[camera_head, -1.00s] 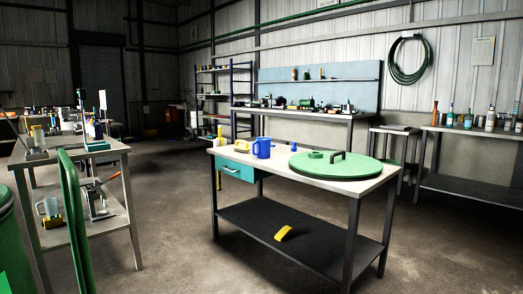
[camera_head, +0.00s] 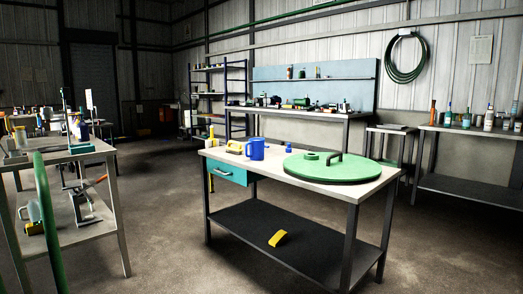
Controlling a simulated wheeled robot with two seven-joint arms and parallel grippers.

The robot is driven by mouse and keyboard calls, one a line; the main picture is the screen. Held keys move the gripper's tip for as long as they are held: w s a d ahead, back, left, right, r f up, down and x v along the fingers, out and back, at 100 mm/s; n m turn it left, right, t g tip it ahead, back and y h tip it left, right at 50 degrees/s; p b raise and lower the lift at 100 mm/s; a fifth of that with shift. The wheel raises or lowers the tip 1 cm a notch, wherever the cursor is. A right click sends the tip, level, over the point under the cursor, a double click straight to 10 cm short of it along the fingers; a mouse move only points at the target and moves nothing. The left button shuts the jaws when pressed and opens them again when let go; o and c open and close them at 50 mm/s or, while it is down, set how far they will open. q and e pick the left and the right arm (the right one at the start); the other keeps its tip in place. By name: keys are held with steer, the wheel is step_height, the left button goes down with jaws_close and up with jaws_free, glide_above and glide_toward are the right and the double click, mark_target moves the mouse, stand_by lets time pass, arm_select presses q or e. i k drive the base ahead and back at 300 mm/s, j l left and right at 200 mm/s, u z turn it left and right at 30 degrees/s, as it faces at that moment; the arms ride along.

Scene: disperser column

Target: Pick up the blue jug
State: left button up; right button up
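The blue jug (camera_head: 255,149) stands upright on the top of the middle workbench (camera_head: 226,157), near its back left part. Its handle points left. A yellow item (camera_head: 235,147) lies just left of it, and a small blue item (camera_head: 288,148) stands to its right. Neither of my grippers shows in the head view, and the jug stands some way off with nothing holding it.
A large green lid (camera_head: 335,170) covers the bench's right part. The bench has a teal drawer (camera_head: 227,174) and a lower shelf (camera_head: 255,222) with a yellow item (camera_head: 277,238). A cluttered table (camera_head: 105,150) stands at left. Open floor (camera_head: 165,200) lies between them.

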mark_target(257, 145)
steer(key=i+z, duration=0.2)
steer(key=i, duration=0.25)
steer(key=i+j+z, duration=0.2)
steer(key=i, duration=0.2)
steer(key=i+j+z, duration=0.2)
steer(key=i, duration=0.25)
steer(key=i+j+z, duration=0.2)
steer(key=i, duration=0.2)
